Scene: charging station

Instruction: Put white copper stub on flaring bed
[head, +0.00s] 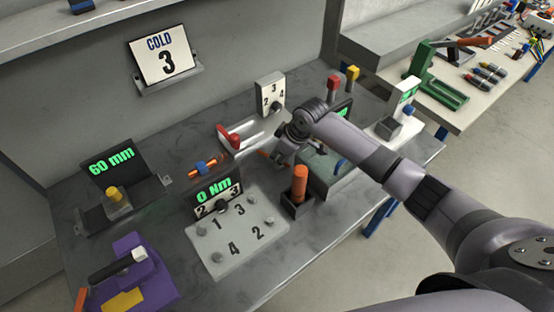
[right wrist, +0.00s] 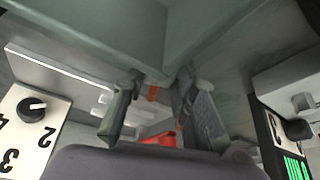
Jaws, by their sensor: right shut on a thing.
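My right gripper (head: 280,157) reaches in from the right, over the middle of the bench. In the right wrist view its two fingers (right wrist: 158,105) are closed around a small orange-brown copper piece (right wrist: 153,92), which shows only partly between them. Any white marking on it is too small to tell. A pale metal fixture with slots and a red handle (head: 229,137) lies just left of the gripper and looks like the flaring bed; the red part also shows in the right wrist view (right wrist: 160,140). My left gripper is not in view.
A grey-green box (head: 318,172) is close to the gripper's right and fills the top of the wrist view. An orange-handled tool (head: 300,183) stands in a dark holder in front. A numbered panel (head: 238,245), a 60 mm display (head: 111,161) and a purple fixture (head: 135,270) are to the left.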

